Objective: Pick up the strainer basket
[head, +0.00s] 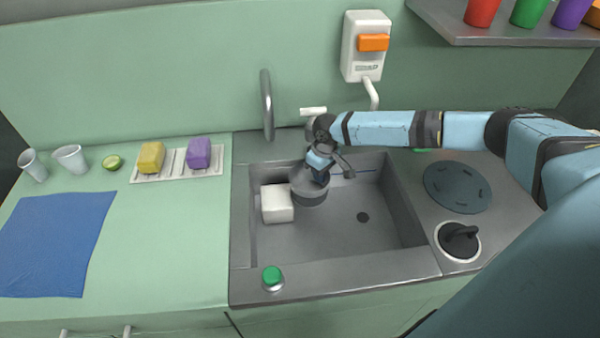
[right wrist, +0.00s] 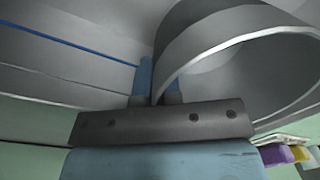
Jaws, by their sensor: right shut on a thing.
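The strainer basket (head: 309,194) is a grey, round, open vessel inside the sink (head: 350,235), towards its back left. My right gripper (head: 319,172) reaches down over it and is shut on its rim. In the right wrist view the basket's curved wall (right wrist: 235,50) fills the upper right, and its rim runs between the fingers (right wrist: 156,92). Whether the basket touches the sink floor I cannot tell. My left gripper is not in view.
A white block (head: 277,204) stands close left of the basket. The faucet (head: 267,105) rises behind the sink. A green-topped item (head: 272,277) is on the front edge. A black-handled round lid (head: 458,240) lies at right. The sink's right floor is clear.

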